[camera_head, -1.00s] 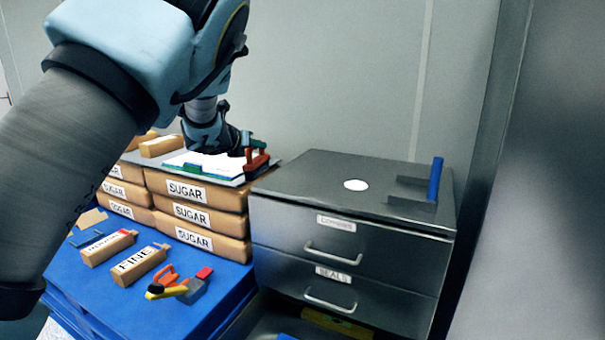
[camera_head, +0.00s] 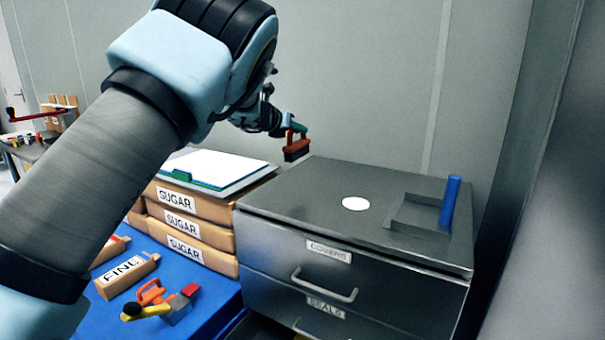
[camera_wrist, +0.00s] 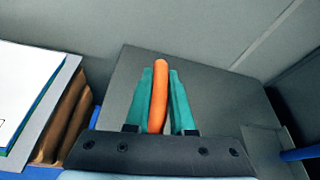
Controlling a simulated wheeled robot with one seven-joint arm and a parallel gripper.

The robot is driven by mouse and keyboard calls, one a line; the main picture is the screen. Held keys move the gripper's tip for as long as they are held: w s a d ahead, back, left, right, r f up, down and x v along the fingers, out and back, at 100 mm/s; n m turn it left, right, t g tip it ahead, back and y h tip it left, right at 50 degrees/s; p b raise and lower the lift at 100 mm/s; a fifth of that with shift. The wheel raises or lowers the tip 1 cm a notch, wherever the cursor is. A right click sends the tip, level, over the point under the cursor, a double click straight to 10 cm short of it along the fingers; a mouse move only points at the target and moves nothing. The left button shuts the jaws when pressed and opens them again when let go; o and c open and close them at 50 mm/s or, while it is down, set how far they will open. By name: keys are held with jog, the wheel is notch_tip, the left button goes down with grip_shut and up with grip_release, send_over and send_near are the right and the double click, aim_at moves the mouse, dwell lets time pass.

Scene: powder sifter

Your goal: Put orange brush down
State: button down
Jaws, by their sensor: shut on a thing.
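The orange brush (camera_head: 297,150) has an orange handle and a dark lower block. It hangs in the air near the back left corner of the grey drawer cabinet (camera_head: 300,200), right of the sugar stack. My gripper (camera_head: 290,124) is shut on its handle. In the wrist view the orange handle (camera_wrist: 159,95) sits between the two green fingers of my gripper (camera_wrist: 161,92), and the cabinet top (camera_wrist: 205,105) lies beneath. The brush's lower block is hidden in the wrist view.
The cabinet top bears a white disc (camera_head: 356,204), a low grey bracket (camera_head: 410,212) and an upright blue cylinder (camera_head: 450,203) at right. A clipboard (camera_head: 215,170) lies on stacked sugar bags (camera_head: 185,225). The cabinet top's left and front parts are clear.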

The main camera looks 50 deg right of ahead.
aim_at(297, 158)
notch_tip(297, 158, down, 9)
jog(key=shift+r+p, duration=0.1)
jog(key=shift+p, duration=0.45)
jog(key=c, duration=0.8)
grip_release()
jog(key=shift+o, duration=0.2)
